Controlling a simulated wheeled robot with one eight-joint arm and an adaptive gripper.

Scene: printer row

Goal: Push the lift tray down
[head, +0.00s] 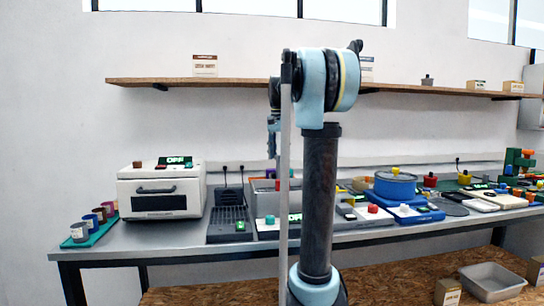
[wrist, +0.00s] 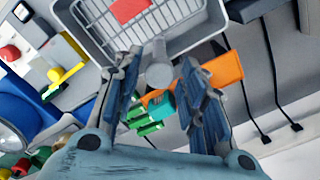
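A grey tray (wrist: 185,45) with a wire-grid floor and a raised rim fills the top of the wrist view. It looks like the lift tray, and a red piece (wrist: 128,10) lies in it. A grey round knob or post (wrist: 159,74) shows at its near edge, between my fingertips. My gripper (wrist: 159,62) is open, with one blue-grey finger on each side of the knob; I cannot tell whether they touch. In the head view my arm largely hides the tray's area, and my gripper hangs behind the arm above the bench.
A white oven-like box (head: 160,192) reading OFF stands on the left of the bench, beside a dark grilled machine (head: 230,215). A blue pot (head: 395,186) stands to the right. An orange block (wrist: 222,76) and a green part (wrist: 146,122) lie near my fingers. A shelf (head: 220,82) runs above.

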